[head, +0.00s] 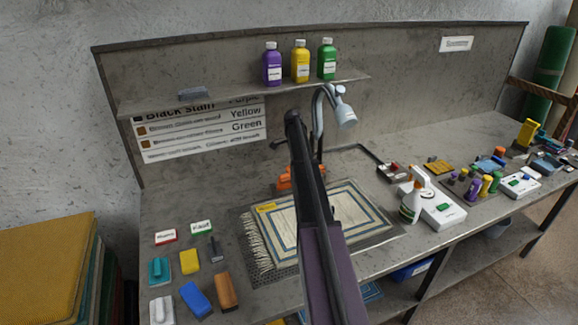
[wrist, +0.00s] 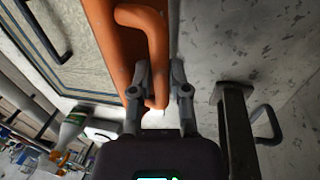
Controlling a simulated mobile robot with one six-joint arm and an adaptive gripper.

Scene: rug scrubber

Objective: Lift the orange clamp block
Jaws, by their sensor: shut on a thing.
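The orange clamp block (head: 285,184) shows in the head view at the back edge of the cream, blue-bordered rug (head: 273,229), partly hidden behind my arm. In the wrist view its long orange body (wrist: 112,35) and raised loop handle (wrist: 157,40) fill the top middle. My gripper (wrist: 158,92) has its two fingers on either side of the handle's lower end, shut on it. My arm hides the gripper in the head view. I cannot tell whether the block touches the surface below it.
A grey faucet-like sprayer (head: 344,115) rises just behind the block. A white spray bottle (head: 411,200) stands to the right. Purple (head: 271,66), yellow (head: 300,64) and green (head: 326,62) bottles stand on the shelf above. Brushes and sponges lie at the front left.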

